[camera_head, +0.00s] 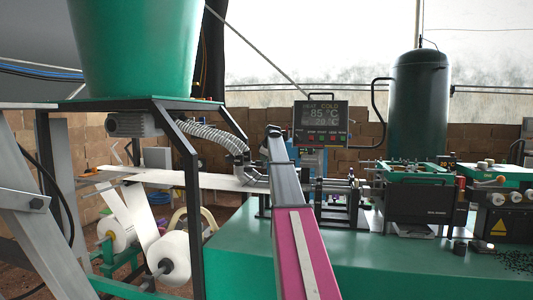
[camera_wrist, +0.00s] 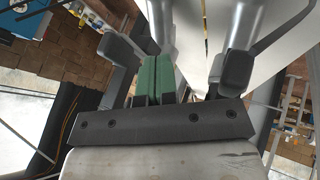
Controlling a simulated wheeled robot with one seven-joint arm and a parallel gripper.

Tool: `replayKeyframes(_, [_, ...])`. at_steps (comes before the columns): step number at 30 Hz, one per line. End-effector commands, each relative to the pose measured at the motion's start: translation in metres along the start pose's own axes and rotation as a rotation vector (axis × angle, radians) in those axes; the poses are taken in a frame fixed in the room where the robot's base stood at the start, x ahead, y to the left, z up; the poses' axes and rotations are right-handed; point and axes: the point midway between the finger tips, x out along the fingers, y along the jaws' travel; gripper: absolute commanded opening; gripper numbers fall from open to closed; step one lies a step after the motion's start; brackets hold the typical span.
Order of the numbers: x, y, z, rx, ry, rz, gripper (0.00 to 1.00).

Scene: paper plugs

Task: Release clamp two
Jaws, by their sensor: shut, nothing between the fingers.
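In the wrist view my gripper (camera_wrist: 154,62) shows as two green fingers pressed together, with nothing between them. Grey metal parts with dark blocky ends (camera_wrist: 237,72) stand close on its right, and another dark piece (camera_wrist: 120,62) is on its left. I cannot tell whether either belongs to clamp two. In the head view my pink and grey arm reaches up across the middle, and I cannot make out the gripper there. Dark metal brackets and rods (camera_head: 338,200) sit on the machine just right of the arm. No clamp is clearly recognisable as number two.
A green machine bed (camera_head: 400,270) fills the lower right. A control panel (camera_head: 321,123) showing temperatures stands behind the arm. A black frame (camera_head: 192,210) with a green hopper (camera_head: 140,45) and white paper rolls (camera_head: 170,258) is at the left. A dark green tank (camera_head: 419,105) stands behind.

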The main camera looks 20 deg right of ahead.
Motion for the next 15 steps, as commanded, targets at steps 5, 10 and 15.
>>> replayKeyframes(5, [0.017,0.022,-0.001,0.0,-0.001,-0.001,0.0])
replayKeyframes(10, [0.022,0.033,0.0,0.0,-0.001,0.0,0.0])
replayKeyframes(15, [0.024,0.036,0.0,0.0,-0.001,0.0,0.0])
